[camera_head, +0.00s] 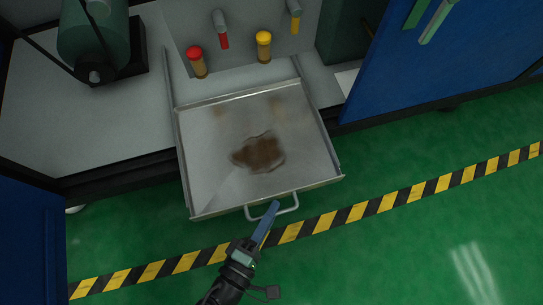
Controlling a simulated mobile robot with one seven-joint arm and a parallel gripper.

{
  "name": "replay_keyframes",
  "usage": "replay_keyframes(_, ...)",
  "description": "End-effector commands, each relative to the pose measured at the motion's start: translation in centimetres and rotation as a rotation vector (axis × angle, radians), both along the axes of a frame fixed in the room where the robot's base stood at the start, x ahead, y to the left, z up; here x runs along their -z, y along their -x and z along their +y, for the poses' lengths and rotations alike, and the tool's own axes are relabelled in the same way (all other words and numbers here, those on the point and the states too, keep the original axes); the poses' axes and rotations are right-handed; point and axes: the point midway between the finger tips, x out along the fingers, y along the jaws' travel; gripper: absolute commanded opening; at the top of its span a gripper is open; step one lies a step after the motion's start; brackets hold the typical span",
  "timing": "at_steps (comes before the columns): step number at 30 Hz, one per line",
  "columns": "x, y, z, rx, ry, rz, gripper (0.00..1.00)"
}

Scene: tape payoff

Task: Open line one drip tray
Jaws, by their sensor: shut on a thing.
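The drip tray (215,185) is a shallow grey metal tray, pulled well out of the grey machine bench over the green floor. A brown stain (258,152) lies on its bottom. Its handle (288,209) is a metal loop on the front edge. My gripper (274,207) comes up from the bottom of the picture and is shut on the handle near its middle. The fingers hide part of the loop.
A red-capped bottle (196,62) and a yellow-capped bottle (264,47) stand behind the tray. A green motor (93,40) sits at the upper left. A blue cabinet (440,70) stands at the right. Yellow-black floor tape (370,207) crosses below the tray; the green floor (400,260) is clear at lower right.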

Motion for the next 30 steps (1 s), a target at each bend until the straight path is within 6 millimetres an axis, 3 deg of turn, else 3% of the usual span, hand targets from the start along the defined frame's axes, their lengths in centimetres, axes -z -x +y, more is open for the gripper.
replay_keyframes(3,-0.3,2.5,-0.8,0.000,0.004,0.001,0.00)
replay_keyframes(9,-0.2,4.8,-1.6,0.003,0.002,-0.002,0.00)
replay_keyframes(24,-0.1,5.4,-1.8,0.003,0.001,-0.005,0.00)
replay_keyframes(25,-0.1,5.4,-1.8,0.003,0.001,-0.005,0.18)
replay_keyframes(29,-0.1,5.4,-1.9,0.004,0.000,-0.004,0.41)
replay_keyframes(30,-0.1,5.4,-1.9,0.004,0.000,-0.003,0.42)
